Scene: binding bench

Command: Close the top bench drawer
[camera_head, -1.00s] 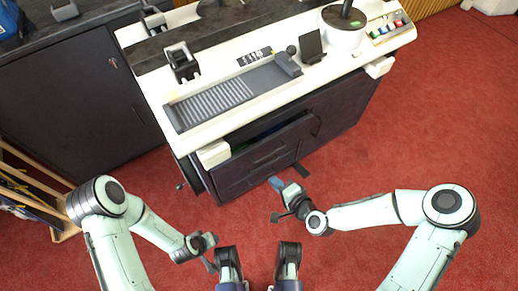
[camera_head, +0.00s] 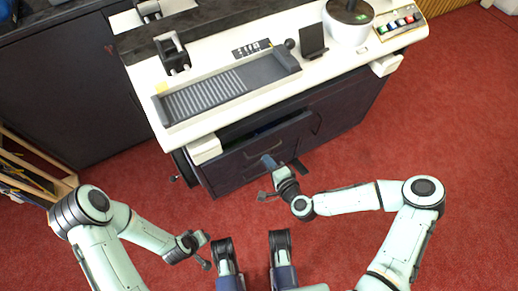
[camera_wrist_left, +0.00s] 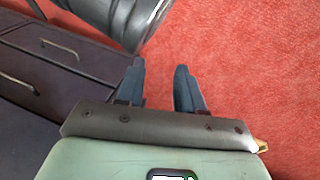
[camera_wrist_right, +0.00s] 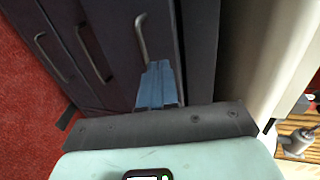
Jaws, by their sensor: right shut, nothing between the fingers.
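The top bench drawer (camera_head: 240,158) is dark and stands partly open below the white bench top, its dark interior showing. In the right wrist view its front carries a grey bar handle (camera_wrist_right: 141,40). My right gripper (camera_head: 268,161) is in front of the drawer front, near the handle. Its blue fingers (camera_wrist_right: 158,85) are together and empty, pointing at the front. I cannot tell whether they touch it. My left gripper (camera_head: 204,254) is low over the floor, away from the drawer. In the left wrist view its fingers (camera_wrist_left: 158,88) are apart and empty.
The bench (camera_head: 206,130) carries a long grey tray (camera_head: 229,92) and a round white device (camera_head: 347,26). Lower drawers are shut below the top one. A wooden rack (camera_head: 40,182) stands at the left. Red floor (camera_head: 400,140) is clear to the right.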

